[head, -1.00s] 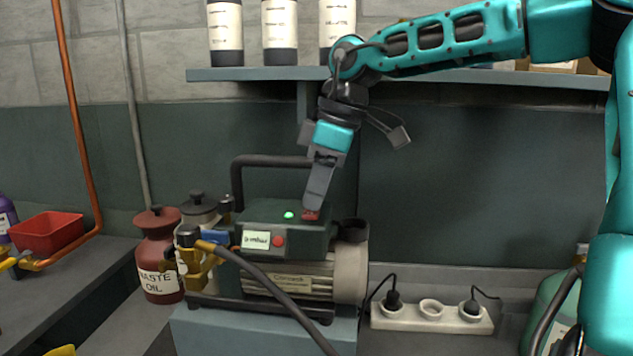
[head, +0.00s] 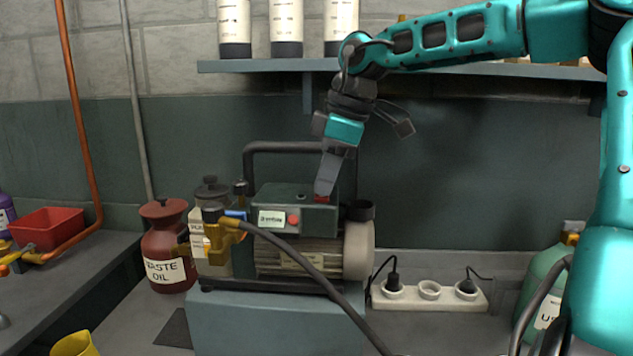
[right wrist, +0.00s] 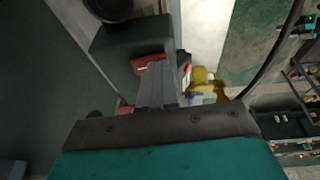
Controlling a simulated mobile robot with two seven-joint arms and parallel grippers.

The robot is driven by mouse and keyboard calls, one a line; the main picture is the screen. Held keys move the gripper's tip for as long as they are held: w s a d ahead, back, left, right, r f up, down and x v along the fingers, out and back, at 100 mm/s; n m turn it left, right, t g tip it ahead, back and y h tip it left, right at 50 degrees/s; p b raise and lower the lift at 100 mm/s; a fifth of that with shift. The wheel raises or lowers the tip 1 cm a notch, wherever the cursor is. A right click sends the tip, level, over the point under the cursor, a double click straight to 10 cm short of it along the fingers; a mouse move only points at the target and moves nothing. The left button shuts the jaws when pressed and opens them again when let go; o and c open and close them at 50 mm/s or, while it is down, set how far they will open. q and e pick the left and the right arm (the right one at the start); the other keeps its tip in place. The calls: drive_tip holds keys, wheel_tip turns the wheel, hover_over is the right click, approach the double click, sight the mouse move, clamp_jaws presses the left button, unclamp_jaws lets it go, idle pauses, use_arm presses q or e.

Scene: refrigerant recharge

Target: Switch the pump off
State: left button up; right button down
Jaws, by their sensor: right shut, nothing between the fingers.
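The pump (head: 302,255) stands on a blue-grey block (head: 270,325), with a dark top housing, a white label and a red round button on its front. A red switch (head: 321,198) sits on top of the housing at the right. My right gripper (head: 325,190) is shut and empty, pointing down with its fingertips at the switch. In the right wrist view the shut fingers (right wrist: 155,85) reach to the red switch (right wrist: 150,62) and partly cover it. Whether they touch it is hard to tell. No green light glows on the housing. My left gripper is not in view.
A red waste oil jar (head: 166,250) stands left of the pump. A dark hose runs from the pump toward the front. A power strip (head: 430,295) with plugs lies to the right. A shelf (head: 270,66) with bottles hangs above; a black handle arches behind the housing.

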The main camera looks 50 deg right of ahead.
drive_tip(key=shift+a, duration=0.2)
drive_tip(key=shift+d, duration=0.3)
drive_tip(key=shift+w+d+r+p, duration=0.1)
drive_tip(key=shift+w+d+p, duration=0.1)
drive_tip(key=shift+p, duration=0.15)
drive_tip(key=shift+w+d+p, duration=0.3)
drive_tip(key=shift+w+d, duration=0.05)
drive_tip(key=shift+r, duration=0.1)
